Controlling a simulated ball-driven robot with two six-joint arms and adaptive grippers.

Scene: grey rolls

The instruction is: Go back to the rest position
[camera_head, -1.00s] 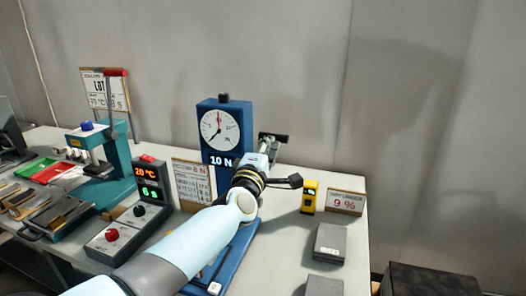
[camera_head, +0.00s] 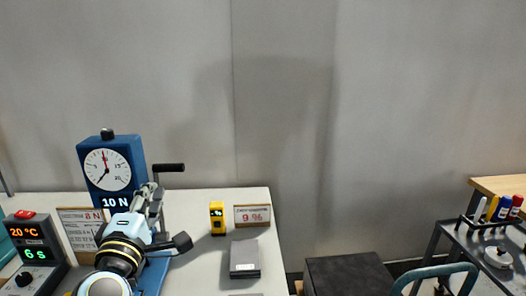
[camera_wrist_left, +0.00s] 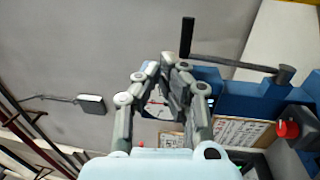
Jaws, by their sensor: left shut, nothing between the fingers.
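My left arm comes in at the lower left of the head view. My left gripper (camera_head: 148,200) is in front of the blue force gauge stand (camera_head: 133,150), which has a white dial and a "10 N" label. In the wrist view, the gripper's fingertips (camera_wrist_left: 170,62) meet with nothing between them, and the dial shows partly behind them. A black lever handle (camera_head: 169,168) stands just above the gripper in the head view; it also shows beyond the fingers in the wrist view (camera_wrist_left: 187,37). Whether the fingers touch the stand I cannot tell. My right gripper is not in view.
On the table (camera_head: 202,262) are a yellow meter (camera_head: 217,218), a "9 %" sign (camera_head: 252,215), a grey block (camera_head: 244,258) and a control box with a red readout (camera_head: 33,233). A dark box (camera_head: 345,275) and a cart with markers (camera_head: 497,210) stand right.

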